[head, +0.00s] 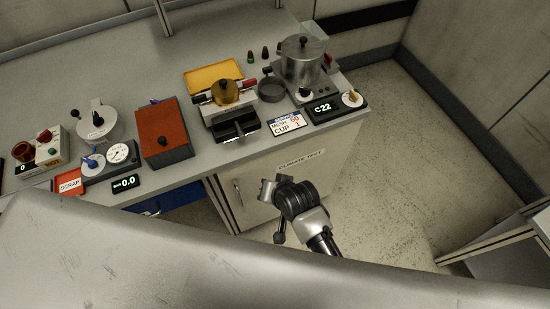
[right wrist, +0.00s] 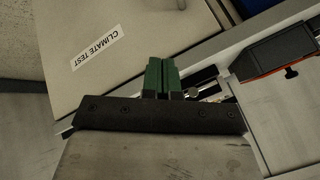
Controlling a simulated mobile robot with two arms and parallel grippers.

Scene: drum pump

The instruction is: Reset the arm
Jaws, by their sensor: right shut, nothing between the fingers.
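My right arm (head: 303,212) reaches up in the head view, in front of the bench cabinet, below the "CLIMATE TEST" label. Its gripper is hard to make out there. In the right wrist view my right gripper (right wrist: 161,77) has its two green fingers together with nothing between them. It is in front of the cabinet door and apart from the bench-top objects. My left gripper is not in view.
The bench (head: 226,150) carries a steel pot (head: 303,62), a device with an amber dome (head: 226,93), a red-topped box (head: 163,130), gauges and small displays. The cabinet door (head: 252,196) has a handle. Open floor (head: 385,150) lies right of the bench.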

